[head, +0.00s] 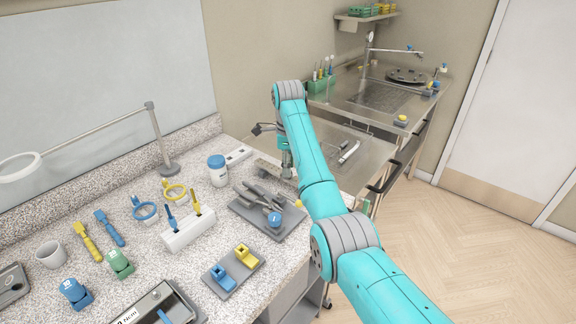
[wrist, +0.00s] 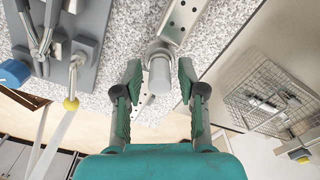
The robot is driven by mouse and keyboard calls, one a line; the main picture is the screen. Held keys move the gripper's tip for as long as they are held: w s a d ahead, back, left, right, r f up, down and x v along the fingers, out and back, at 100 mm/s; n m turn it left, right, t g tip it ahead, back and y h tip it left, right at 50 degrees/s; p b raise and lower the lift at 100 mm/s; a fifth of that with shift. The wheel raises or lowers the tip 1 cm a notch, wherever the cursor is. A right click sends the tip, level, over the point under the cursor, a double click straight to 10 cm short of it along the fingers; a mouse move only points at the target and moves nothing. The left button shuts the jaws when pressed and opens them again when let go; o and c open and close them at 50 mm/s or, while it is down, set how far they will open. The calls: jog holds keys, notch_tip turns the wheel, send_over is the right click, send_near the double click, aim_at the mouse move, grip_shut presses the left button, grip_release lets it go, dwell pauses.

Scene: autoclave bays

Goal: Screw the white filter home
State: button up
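In the wrist view a pale grey-white cylinder, which looks like the white filter (wrist: 158,76), stands by a perforated metal strip (wrist: 184,16). Its collared end is towards the strip; whether it is seated or threaded I cannot tell. My gripper (wrist: 159,70) is open, with one green finger on each side of the cylinder. Gaps show between the fingers and the cylinder, so it is not gripped. In the head view my gripper (head: 286,166) is low at the counter's far right end, by the metal strip (head: 268,170). The filter cannot be made out there.
A grey tray of metal tools (head: 243,212) with a blue-capped part (head: 275,219) lies left of my gripper. A white jar with a blue lid (head: 217,170) stands behind it. A wire basket (wrist: 268,100) is at right in the wrist view. A steel sink bench (head: 385,95) stands beyond.

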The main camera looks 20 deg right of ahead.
jog(key=n, duration=0.5)
jog(key=shift+w+n, duration=0.1)
jog(key=shift+n, duration=2.1)
grip_shut()
jog(key=shift+m, duration=1.7)
